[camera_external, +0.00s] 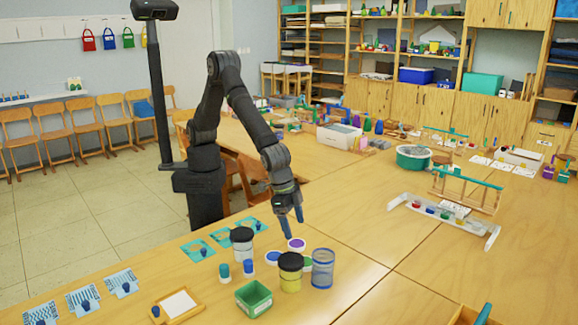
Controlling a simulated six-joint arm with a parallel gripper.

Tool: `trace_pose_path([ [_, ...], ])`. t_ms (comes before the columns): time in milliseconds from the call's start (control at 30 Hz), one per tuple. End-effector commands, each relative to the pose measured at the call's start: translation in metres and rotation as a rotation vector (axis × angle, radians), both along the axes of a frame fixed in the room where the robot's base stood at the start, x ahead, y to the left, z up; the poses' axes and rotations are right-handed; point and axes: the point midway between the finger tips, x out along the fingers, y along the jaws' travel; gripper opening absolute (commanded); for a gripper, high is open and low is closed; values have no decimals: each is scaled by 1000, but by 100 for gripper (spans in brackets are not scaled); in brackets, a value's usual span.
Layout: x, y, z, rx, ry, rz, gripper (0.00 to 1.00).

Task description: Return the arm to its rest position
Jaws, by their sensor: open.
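My gripper (290,222) points down over the near table, with its two blue-tipped fingers apart and nothing visible between them. It is above and behind a cluster of jars. A jar with a black lid (242,243) stands to its left. A yellow jar with a black lid (290,271) stands in front of it. A clear blue-rimmed jar (322,268) stands at the right of the cluster.
A green box (253,299) and small blue- and green-topped pieces (249,267) stand near the jars. A wooden tray with white paper (178,305) lies front left. A white rack with coloured pots (443,217) stands to the right. The table between is clear.

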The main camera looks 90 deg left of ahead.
Motion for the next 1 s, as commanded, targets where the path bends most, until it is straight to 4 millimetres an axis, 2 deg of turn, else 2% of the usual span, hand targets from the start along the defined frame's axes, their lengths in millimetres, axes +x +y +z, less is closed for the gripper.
trace_pose_path([
  [167, 2, 0, -6, 1, 1, 0, 77],
  [267, 4, -1, -18, 3, 2, 1, 77],
  [700, 25, -9, -96, 2, 1, 1, 77],
  [867, 31, -12, -120, 1, 1, 1, 77],
  [1000, 31, -13, -102, -2, -2, 1, 77],
])
